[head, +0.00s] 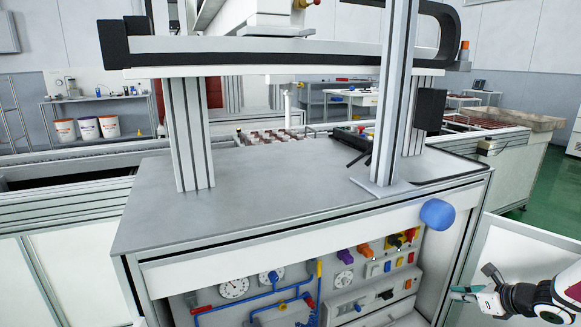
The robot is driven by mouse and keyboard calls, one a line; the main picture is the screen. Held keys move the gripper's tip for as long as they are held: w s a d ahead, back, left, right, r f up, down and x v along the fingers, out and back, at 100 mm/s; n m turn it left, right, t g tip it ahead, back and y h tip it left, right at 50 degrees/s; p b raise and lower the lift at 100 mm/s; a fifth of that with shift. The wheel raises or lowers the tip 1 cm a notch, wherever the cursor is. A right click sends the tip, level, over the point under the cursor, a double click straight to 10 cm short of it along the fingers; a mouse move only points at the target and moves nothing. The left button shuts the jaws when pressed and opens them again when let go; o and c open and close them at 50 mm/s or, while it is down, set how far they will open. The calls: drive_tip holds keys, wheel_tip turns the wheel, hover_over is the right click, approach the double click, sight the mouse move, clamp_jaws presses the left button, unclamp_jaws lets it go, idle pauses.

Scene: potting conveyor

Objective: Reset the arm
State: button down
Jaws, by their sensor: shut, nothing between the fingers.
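My gripper (473,283) shows at the lower right, with my white and dark arm reaching in from the right edge. Its fingers are dark with teal parts and point left. They are shut with nothing held. The gripper is in front of a pale panel, to the right of the machine's control front and below the level of the grey worktop (270,205). It appears clear of the machine, though the exact gap cannot be told.
The machine front holds gauges (233,288), blue pipes (262,306) and coloured knobs (345,256). A blue rounded object (437,214) sits at the worktop's front right. Metal posts (188,130) carry an overhead beam (270,52). Buckets (87,128) stand far left. Green floor (545,190) shows at right.

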drive_tip(key=s+a+r+n+g+y, duration=0.25)
drive_tip(key=a+r+n, duration=0.75)
drive_tip(key=a+r, duration=0.55)
drive_tip(key=s+a+r+n+g, duration=0.4)
drive_tip(key=s+a+r+n, duration=0.45)
drive_tip(key=a, duration=0.35)
drive_tip(key=s+a+r+n+g+h, duration=0.1)
drive_tip(key=s+a+r+n, duration=0.2)
drive_tip(key=s, duration=0.6)
drive_tip(key=s+a+r+n+g+h, duration=0.1)
drive_tip(key=s+a+r+n+g, duration=0.2)
drive_tip(key=s, duration=0.5)
drive_tip(key=s+d+f+n+t+h, duration=0.1)
drive_tip(key=s+d+n+h, duration=0.15)
drive_tip(key=s, duration=0.45)
drive_tip(key=s+d+f+n+h, duration=0.1)
drive_tip(key=s+n+h, duration=0.1)
drive_tip(key=s+n, duration=0.35)
wheel_tip(320, 180, up, 29)
drive_tip(key=s+m+t+p, duration=0.1)
drive_tip(key=t+p, duration=0.3)
drive_tip(key=p, duration=2.3)
drive_tip(key=shift+s+d+r+p, duration=0.2)
drive_tip(key=shift+s+d+p, duration=0.1)
drive_tip(key=shift+s+p, duration=0.1)
